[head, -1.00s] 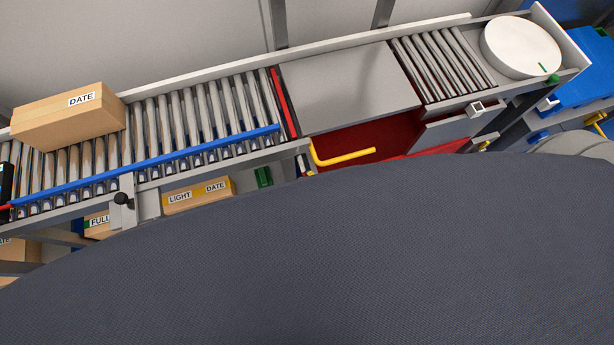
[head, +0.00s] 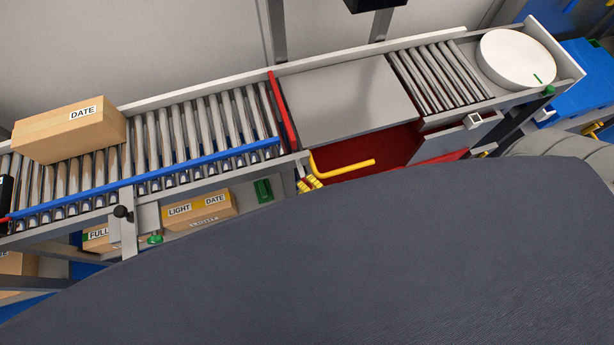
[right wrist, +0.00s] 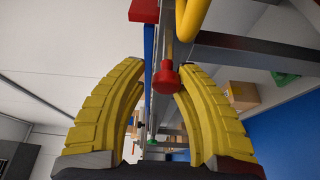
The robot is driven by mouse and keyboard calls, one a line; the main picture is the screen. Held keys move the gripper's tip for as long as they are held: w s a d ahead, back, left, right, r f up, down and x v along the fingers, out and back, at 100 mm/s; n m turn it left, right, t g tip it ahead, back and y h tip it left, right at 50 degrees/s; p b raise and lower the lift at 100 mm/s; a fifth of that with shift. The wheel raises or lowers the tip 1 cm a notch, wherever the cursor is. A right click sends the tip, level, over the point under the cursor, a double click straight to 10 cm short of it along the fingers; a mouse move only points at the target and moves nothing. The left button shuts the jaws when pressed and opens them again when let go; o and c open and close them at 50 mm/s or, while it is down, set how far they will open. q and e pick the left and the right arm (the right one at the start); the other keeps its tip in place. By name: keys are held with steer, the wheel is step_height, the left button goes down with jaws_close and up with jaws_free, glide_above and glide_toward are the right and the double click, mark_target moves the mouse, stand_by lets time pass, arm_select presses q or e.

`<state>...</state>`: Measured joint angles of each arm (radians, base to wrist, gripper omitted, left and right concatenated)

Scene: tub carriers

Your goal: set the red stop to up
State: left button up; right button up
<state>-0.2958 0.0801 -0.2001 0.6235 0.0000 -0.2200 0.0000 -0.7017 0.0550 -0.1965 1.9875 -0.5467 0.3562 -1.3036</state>
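The red stop (head: 282,110) is a narrow red bar across the conveyor, between the rollers and the flat grey plate. It stands up above the roller tops. In the right wrist view a red knob (right wrist: 165,79) hangs on a short rod under the frame. A red end piece (right wrist: 144,10) shows above it. My right gripper (right wrist: 163,72) is open, with its yellow fingers on either side of the knob and a gap at the left finger. In the head view only its yellow tips (head: 311,184) show, below the conveyor's front edge. My left gripper is out of view.
A yellow bent handle (head: 342,164) sits just right of the right gripper. A blue rail (head: 150,165) runs along the rollers, with a DATE carton (head: 70,130) behind it. Cartons (head: 198,211) lie below. A white round disc (head: 515,59) is at the far right.

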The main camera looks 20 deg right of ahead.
steer(key=o, duration=0.4)
steer(key=shift+f, duration=0.15)
steer(key=v, duration=1.2)
steer(key=s+d+f+m+g+h, duration=0.25)
steer(key=s+f+m+g, duration=0.5)
steer(key=f, duration=0.85)
steer(key=s+d+f+m+g+h, duration=0.1)
steer(key=s+d+f+m+g, duration=0.25)
steer(key=s+f, duration=0.9)
steer(key=s+d+f+m+g+h, duration=0.2)
steer(key=s+f+m+g, duration=0.4)
steer(key=f, duration=1.2)
steer(key=shift+m+t, duration=0.4)
steer(key=shift+t, duration=0.2)
steer(key=w+f, duration=0.1)
steer(key=w, duration=0.2)
steer(key=w+d+f, duration=0.1)
steer(key=w, duration=0.3)
steer(key=w+d+f, duration=0.1)
steer(key=w+f, duration=0.1)
steer(key=w, duration=0.1)
steer(key=shift+w+d+f, duration=0.1)
steer(key=shift+w+d, duration=0.15)
steer(key=shift+w, duration=0.15)
